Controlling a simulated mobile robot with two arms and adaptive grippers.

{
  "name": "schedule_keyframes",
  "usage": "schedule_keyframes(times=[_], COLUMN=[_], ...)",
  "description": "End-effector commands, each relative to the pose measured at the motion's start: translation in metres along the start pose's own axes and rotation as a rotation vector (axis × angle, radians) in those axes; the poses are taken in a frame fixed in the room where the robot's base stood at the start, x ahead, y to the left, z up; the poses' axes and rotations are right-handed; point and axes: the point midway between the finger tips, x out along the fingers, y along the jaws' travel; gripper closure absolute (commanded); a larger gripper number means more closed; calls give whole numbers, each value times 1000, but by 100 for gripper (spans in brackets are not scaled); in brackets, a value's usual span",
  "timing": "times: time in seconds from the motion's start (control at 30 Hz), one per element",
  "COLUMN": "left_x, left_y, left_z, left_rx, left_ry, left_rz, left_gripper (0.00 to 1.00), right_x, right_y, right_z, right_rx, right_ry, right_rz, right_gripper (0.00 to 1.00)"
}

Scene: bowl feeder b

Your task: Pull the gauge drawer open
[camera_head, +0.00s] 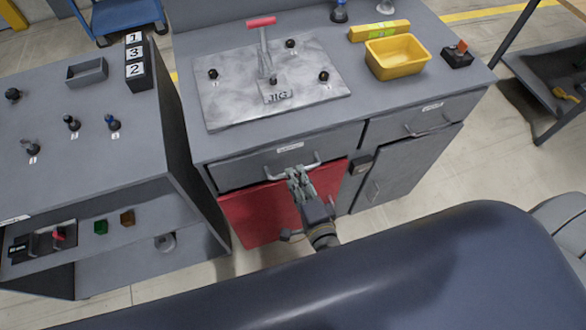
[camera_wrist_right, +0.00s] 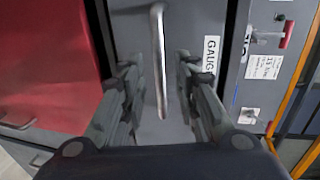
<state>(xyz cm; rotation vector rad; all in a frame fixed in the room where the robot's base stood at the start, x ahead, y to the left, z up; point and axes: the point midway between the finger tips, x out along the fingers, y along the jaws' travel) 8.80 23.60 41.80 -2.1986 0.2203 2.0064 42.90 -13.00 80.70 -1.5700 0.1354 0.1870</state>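The gauge drawer (camera_head: 245,170) is a grey drawer front under the worktop, above a red door, and looks closed. Its metal bar handle (camera_head: 278,177) shows in the head view. In the right wrist view the handle (camera_wrist_right: 158,45) runs lengthwise in front of the drawer front (camera_wrist_right: 135,30), beside a label reading "GAUGE" (camera_wrist_right: 210,54). My right gripper (camera_head: 299,178) is at the handle. In the right wrist view its two fingers (camera_wrist_right: 157,75) stand apart, one on each side of the bar, with gaps visible. My left gripper is not in view.
The red door (camera_head: 260,215) lies below the drawer. A second drawer (camera_head: 420,118) and a grey door (camera_head: 405,170) are to the right. A jig plate (camera_head: 225,105) and a yellow bin (camera_head: 398,62) sit on the worktop. A grey bench (camera_head: 80,165) stands at left.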

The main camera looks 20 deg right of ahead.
Motion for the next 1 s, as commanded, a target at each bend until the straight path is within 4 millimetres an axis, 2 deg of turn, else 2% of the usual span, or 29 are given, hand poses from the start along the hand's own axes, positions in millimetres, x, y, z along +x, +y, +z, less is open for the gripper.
schedule_keyframes(times=[0.1,0.23,0.63,0.77,1.0], left_x=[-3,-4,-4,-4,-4], left_y=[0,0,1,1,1], left_z=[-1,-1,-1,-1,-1], left_rx=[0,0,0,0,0], left_ry=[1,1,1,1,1], left_rz=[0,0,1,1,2], left_gripper=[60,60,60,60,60], right_x=[18,29,35,35,34], right_y=[-1,0,1,0,1], right_z=[0,0,0,0,0], right_rx=[-1,-1,-1,-1,-1], right_ry=[-1,-1,0,-1,-1], right_rz=[0,0,1,1,2], right_gripper=[71,71,71,100,100])
